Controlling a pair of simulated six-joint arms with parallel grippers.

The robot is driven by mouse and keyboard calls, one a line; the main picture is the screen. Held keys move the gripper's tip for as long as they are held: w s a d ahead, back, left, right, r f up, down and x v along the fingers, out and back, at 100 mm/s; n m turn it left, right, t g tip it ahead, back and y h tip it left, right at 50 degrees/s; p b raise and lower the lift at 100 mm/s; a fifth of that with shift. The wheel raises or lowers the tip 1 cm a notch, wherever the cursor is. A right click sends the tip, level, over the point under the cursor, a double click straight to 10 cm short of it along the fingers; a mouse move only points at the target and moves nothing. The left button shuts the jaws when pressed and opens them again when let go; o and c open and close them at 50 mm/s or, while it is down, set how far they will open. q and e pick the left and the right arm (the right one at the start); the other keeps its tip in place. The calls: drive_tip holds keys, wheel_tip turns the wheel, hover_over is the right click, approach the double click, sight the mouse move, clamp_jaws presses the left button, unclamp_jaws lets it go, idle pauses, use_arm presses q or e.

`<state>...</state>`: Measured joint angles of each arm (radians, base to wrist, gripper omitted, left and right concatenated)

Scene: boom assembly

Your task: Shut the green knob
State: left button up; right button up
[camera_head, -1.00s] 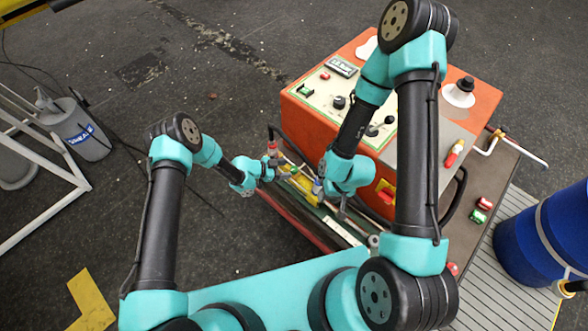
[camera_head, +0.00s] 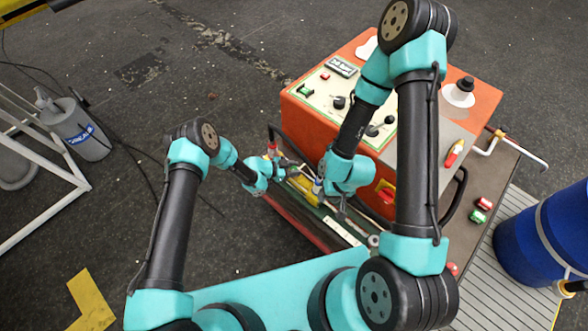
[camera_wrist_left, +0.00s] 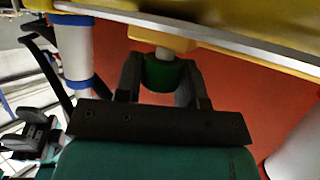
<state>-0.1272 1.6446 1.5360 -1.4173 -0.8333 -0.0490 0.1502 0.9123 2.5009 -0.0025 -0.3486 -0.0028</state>
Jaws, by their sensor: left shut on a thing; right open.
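The green knob (camera_wrist_left: 165,74) shows in the left wrist view, below a white stem and a yellow part (camera_wrist_left: 165,36). My left gripper (camera_wrist_left: 158,82) is shut on it, with one dark finger on each side. In the head view my left gripper (camera_head: 290,167) is at the near left side of the machine, by the yellow part (camera_head: 304,189). My right gripper (camera_head: 340,208) is open, lower and to the right, close to the machine's edge. Its fingers are small and partly hidden by its arm.
The orange machine (camera_head: 318,117) has a control panel (camera_head: 335,97) on top. A dark hose loops at its near left. A red and white post (camera_head: 272,150) stands beside my left gripper. A blue barrel (camera_head: 520,245) stands at right.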

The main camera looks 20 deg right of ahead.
use_arm(q)
drive_tip(key=c, duration=0.3)
drive_tip(key=shift+w+r+m+g, duration=0.1)
drive_tip(key=shift+m+g, duration=1.1)
drive_tip(key=shift+g, duration=0.2)
drive_tip(key=shift+m+g+y, duration=0.3)
drive_tip(key=shift+m+g, duration=0.3)
drive_tip(key=shift+g, duration=0.1)
drive_tip(key=shift+w+r, duration=0.15)
drive_tip(key=o, duration=0.6)
drive_tip(key=shift+d, duration=0.1)
drive_tip(key=shift+c, duration=0.2)
drive_tip(key=o, duration=0.3)
drive_tip(key=shift+o, duration=0.2)
